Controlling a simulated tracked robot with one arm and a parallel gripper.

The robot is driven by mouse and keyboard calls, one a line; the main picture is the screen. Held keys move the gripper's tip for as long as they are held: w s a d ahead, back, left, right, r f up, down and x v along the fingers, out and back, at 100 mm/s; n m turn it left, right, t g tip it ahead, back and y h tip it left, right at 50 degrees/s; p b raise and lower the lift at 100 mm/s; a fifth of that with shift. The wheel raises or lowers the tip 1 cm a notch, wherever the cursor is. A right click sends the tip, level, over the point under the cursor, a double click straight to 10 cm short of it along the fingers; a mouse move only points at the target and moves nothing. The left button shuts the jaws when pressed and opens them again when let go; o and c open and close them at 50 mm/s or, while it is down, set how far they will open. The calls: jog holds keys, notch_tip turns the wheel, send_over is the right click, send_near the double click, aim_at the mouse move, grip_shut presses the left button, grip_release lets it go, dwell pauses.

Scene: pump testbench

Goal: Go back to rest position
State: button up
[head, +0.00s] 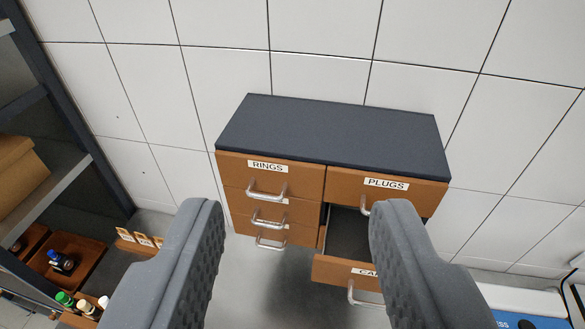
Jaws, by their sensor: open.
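My gripper (295,225) is in the lower part of the head view, its two grey padded fingers wide apart with nothing between them. Beyond it stands a brown drawer cabinet (335,130) with a dark grey top. Its upper left drawer (260,180) is labelled RINGS and is shut. Its upper right drawer (390,190) is labelled PLUGS and looks shut. Below that, a drawer (330,270) with a label starting "CA" is pulled out. The part of its inside that shows looks empty; my right finger hides the rest.
A dark-framed shelf (75,125) with a cardboard box (22,172) stands on the left. Below it are a brown tray (72,250) with a dark blue item and several small bottles (85,303). A blue and white surface (530,318) is at lower right. A tiled wall (320,30) closes the back.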

notch_tip(320, 180, down, 15)
jog(key=b, duration=1.4)
jog(key=shift+r, duration=0.15)
